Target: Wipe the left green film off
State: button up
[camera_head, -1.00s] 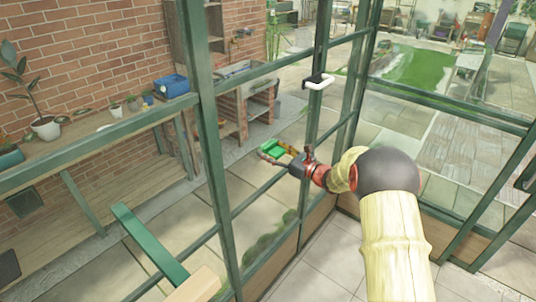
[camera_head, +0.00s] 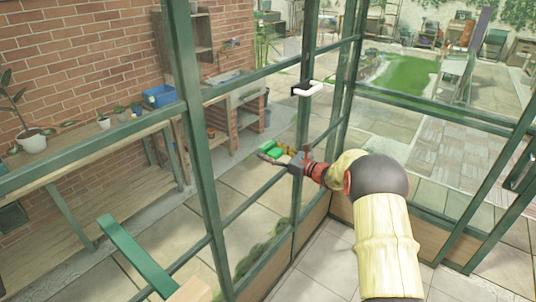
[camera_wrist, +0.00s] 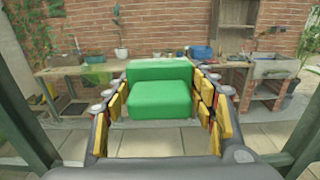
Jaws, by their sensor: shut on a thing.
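My gripper (camera_head: 284,156) is shut on a green block (camera_head: 273,149), near the glazed green frame. In the wrist view the green block (camera_wrist: 160,93) sits between the yellow finger pads of my gripper (camera_wrist: 160,105). It has a taller back part and a lower front part. A pale green, see-through patch (camera_wrist: 97,76) shows left of the block in the wrist view and may be the left green film. I cannot tell whether it lies on glass. Dark green patches (camera_head: 262,248) show low behind the frame in the head view; I cannot tell whether they are film or plants.
Green frame posts (camera_head: 194,130) and bars stand close around my arm. A white handle (camera_head: 307,89) juts from a post above my gripper. Beyond are a wooden bench (camera_head: 85,160) with pots, a blue bin (camera_head: 160,95) and a brick wall (camera_head: 80,60).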

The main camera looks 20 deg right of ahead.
aim_at(245, 161)
jog(key=shift+a, duration=0.2)
jog(key=shift+s+a+b, duration=0.35)
jog(key=shift+s+a, duration=0.65)
jog(key=shift+a, duration=0.5)
jog(key=shift+s+a+b, duration=0.35)
jog(key=shift+s+a, duration=0.65)
jog(key=shift+a, duration=0.45)
jog(key=shift+s+a+b, duration=0.35)
jog(key=shift+s+a, duration=0.65)
jog(key=shift+a, duration=0.5)
jog(key=shift+s, duration=0.15)
jog(key=shift+v, duration=2.85)
jog(key=shift+d, duration=0.1)
jog(key=shift+v, duration=1.45)
